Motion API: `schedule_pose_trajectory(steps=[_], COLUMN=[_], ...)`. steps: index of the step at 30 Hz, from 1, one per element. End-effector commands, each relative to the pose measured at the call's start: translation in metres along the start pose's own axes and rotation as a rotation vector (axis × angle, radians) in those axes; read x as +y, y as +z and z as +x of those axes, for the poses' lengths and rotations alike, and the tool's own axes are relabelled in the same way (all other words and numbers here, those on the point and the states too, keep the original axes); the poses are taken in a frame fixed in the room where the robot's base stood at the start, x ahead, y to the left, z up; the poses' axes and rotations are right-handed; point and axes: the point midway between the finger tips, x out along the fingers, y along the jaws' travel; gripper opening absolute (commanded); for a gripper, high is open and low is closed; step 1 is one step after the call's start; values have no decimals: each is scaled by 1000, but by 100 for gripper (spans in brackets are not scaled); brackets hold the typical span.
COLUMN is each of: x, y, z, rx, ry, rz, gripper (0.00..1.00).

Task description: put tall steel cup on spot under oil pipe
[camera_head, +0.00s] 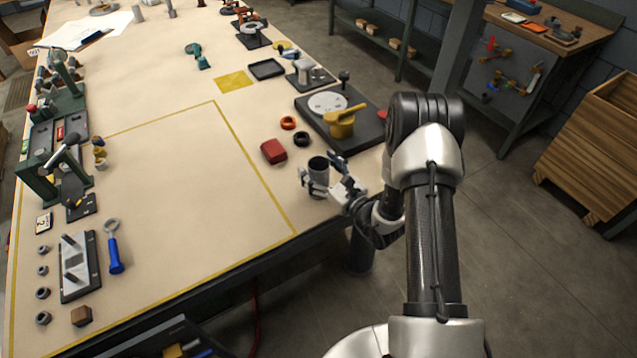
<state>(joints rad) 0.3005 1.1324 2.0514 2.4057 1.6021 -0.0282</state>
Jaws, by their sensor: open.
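The grey steel cup (318,167) stands upright near the right edge of the bench, its dark mouth facing up. My gripper (322,181) is low at the bench edge with its jaws open, one finger to the left of the cup and the other to its right. I cannot tell whether the fingers touch the cup. The gripper hides the cup's lower part. I cannot clearly make out an oil pipe or a spot under it.
A red block (273,151) and two rings, red (288,123) and black (301,139), lie beyond the cup. Green fixtures (40,175) line the left side. The yellow-outlined middle (190,180) is clear.

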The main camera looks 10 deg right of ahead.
Motion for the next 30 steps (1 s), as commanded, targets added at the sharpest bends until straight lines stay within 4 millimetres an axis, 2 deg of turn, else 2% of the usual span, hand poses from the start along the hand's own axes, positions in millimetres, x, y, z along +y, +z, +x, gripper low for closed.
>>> schedule_pose_trajectory(steps=[8,30], x=[0,0], y=[1,0], z=[3,2], rx=[0,0], ry=[0,0], rz=[0,0], gripper=[73,24])
